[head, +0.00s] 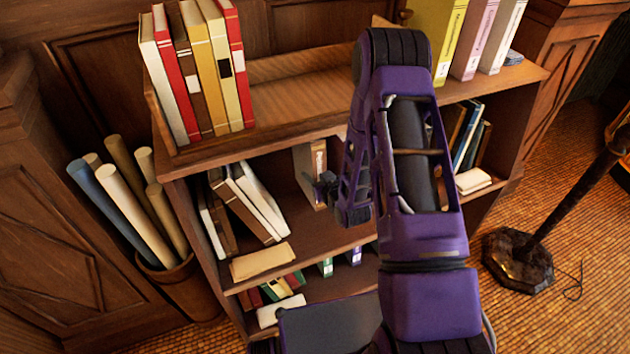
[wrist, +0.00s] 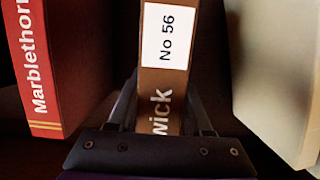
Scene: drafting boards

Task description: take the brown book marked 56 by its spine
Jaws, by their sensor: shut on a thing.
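The brown book marked "No 56" (wrist: 174,80) stands upright in the middle of the wrist view, its spine facing me. A white label with black print and pale letters ending in "wick" show on the spine. My gripper (wrist: 160,108) is shut on this spine, one finger on each side. In the head view my gripper (head: 327,184) reaches into the middle shelf, partly hidden by my purple arm. A brown spine with a pale label (head: 319,160) shows just behind it there; I cannot tell for certain that it is the same book.
A red "Marblethorn" book (wrist: 50,65) stands left of the held book and a cream book (wrist: 275,75) stands right, both apart from my fingers. The bookcase's top shelf (head: 290,95) lies above my gripper. Leaning books (head: 240,205) stand to the left on the shelf.

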